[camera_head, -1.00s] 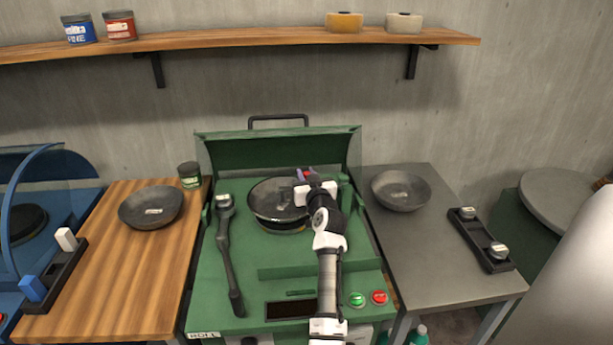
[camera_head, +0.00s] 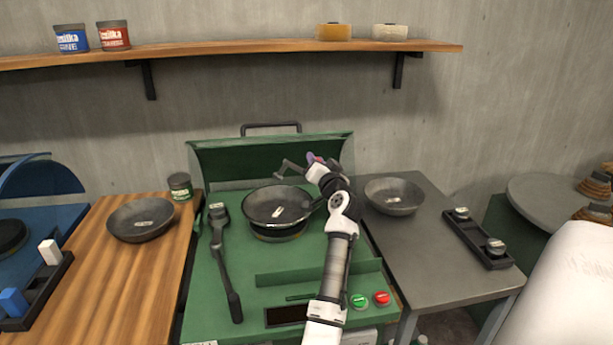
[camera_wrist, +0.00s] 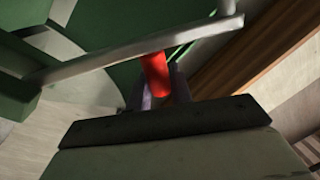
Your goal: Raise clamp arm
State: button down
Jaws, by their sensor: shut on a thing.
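The clamp arm (camera_head: 293,169) is a thin grey bar that stands raised above the back right of the dark bowl (camera_head: 262,207) on the green machine. In the wrist view the clamp arm (camera_wrist: 120,55) crosses as a pale bar with a red handle (camera_wrist: 156,75). My gripper (camera_head: 318,160) is at the right end of the bar. In the wrist view my gripper (camera_wrist: 158,95) is shut on the red handle. The bowl sits on the round black support, apart from the bar. My wrist hides the clamp arm's base.
A black-handled tool (camera_head: 222,262) lies on the machine's left side. A green can (camera_head: 180,186) and another bowl (camera_head: 141,219) are on the wooden table. A third bowl (camera_head: 394,196) is on the grey table. Green (camera_head: 359,300) and red (camera_head: 382,298) buttons are at the front.

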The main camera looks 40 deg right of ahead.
jog(key=s+d+m+h, duration=0.1)
jog(key=s+d+m, duration=0.2)
jog(key=d+m, duration=0.2)
jog(key=s+d+r+m+h, duration=0.1)
jog(key=s+d+m, duration=0.2)
jog(key=d+m, duration=0.2)
jog(key=shift+r+m+g+h, duration=0.15)
jog(key=shift+m+g+h, duration=0.15)
jog(key=shift+m, duration=1.3)
jog(key=shift+s+d, duration=0.1)
jog(key=shift+s, duration=0.05)
jog(key=c, duration=1.3)
grip_release()
jog(key=shift+d, duration=0.1)
jog(key=b+v, duration=0.3)
jog(key=v, duration=1.1)
jog(key=shift+b, duration=0.3)
